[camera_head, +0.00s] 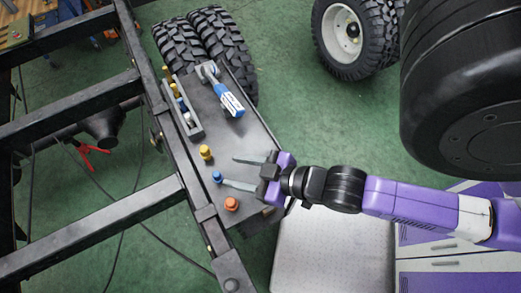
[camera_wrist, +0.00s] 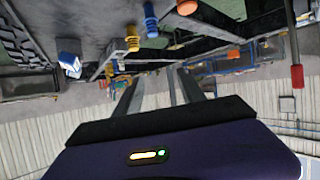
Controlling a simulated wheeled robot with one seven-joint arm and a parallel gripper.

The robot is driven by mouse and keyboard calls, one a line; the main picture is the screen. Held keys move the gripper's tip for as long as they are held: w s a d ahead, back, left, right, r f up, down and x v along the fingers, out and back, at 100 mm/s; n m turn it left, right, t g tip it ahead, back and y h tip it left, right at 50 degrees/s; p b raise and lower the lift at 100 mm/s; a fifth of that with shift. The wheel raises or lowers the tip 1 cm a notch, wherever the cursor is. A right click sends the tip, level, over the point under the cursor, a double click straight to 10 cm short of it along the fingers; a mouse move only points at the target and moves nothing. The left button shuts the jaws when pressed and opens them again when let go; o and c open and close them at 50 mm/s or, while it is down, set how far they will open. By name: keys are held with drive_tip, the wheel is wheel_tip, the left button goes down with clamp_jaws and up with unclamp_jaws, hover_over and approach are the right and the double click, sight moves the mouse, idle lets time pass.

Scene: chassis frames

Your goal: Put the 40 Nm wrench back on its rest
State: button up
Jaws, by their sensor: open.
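A blue and white wrench (camera_head: 229,98) with a grey head lies on the far part of a dark bench top (camera_head: 243,140). Its label is too small to read. Its blue and white handle also shows in the wrist view (camera_wrist: 69,62) at the left. I cannot make out which part is its rest. My gripper (camera_head: 229,170) is open and empty, with its fingers pointing left over the near part of the bench, apart from the wrench. Its fingers also show in the wrist view (camera_wrist: 160,85), with nothing between them.
Yellow (camera_head: 205,152), blue (camera_head: 217,177) and orange (camera_head: 231,204) pieces stand by my fingers. A narrow tray (camera_head: 197,130) with several small parts runs along the bench's left edge. A black chassis frame (camera_head: 125,30) borders the left; tyres (camera_head: 222,45) stand behind.

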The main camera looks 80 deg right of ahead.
drive_tip(key=s+a+r+t+y, duration=0.1)
drive_tip(key=s+a+r, duration=0.1)
drive_tip(key=s+r, duration=0.1)
drive_tip(key=s+a+r+n+t+y, duration=0.1)
drive_tip(key=s+a+r, duration=0.2)
drive_tip(key=r, duration=0.2)
drive_tip(key=shift+r, duration=0.35)
drive_tip(key=shift+o, duration=0.4)
idle(0.5)
